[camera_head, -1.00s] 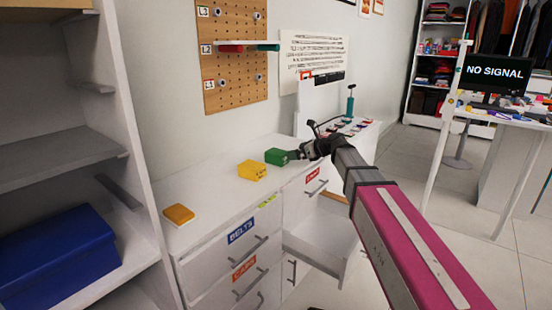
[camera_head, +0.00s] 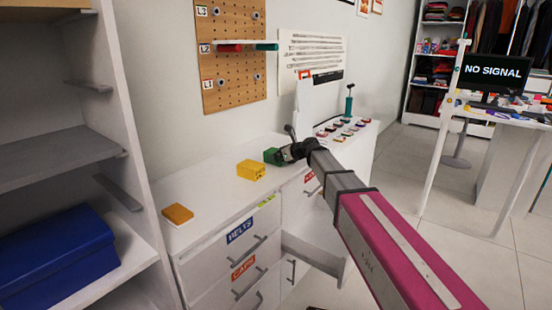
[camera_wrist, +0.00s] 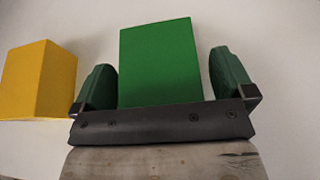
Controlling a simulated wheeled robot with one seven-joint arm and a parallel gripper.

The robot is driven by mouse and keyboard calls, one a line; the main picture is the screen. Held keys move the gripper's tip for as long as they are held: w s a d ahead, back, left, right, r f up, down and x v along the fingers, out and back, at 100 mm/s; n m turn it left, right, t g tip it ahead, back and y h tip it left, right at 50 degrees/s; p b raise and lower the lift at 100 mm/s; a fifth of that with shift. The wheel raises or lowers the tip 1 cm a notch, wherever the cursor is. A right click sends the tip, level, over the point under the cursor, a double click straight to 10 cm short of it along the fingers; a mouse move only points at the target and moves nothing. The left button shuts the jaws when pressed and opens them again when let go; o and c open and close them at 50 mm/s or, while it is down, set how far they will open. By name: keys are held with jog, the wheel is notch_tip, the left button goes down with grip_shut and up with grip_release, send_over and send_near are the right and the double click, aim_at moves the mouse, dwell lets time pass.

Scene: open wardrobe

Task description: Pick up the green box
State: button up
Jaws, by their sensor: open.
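The green box (camera_head: 271,156) sits on the white drawer unit's top, right of the yellow box (camera_head: 251,170). In the head view, my gripper (camera_head: 279,155) is at its right end and hides part of it. In the wrist view, the green box (camera_wrist: 157,62) stands between the two spread fingers of my gripper (camera_wrist: 164,78). A gap shows between the box and the right finger; the left finger is very close to its left edge, and I cannot tell if it touches. The yellow box (camera_wrist: 38,80) lies just left of the left finger.
A flat orange box (camera_head: 177,213) lies on the white top (camera_head: 205,185) at the left. An open drawer (camera_head: 312,250) juts out below. Several small coloured items (camera_head: 345,128) and a green pump-like tool (camera_head: 349,103) are farther back. A blue box (camera_head: 60,255) sits on the left shelf.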

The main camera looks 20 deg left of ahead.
jog(key=shift+c, duration=0.3)
jog(key=c, duration=1)
jog(key=shift+o, duration=0.2)
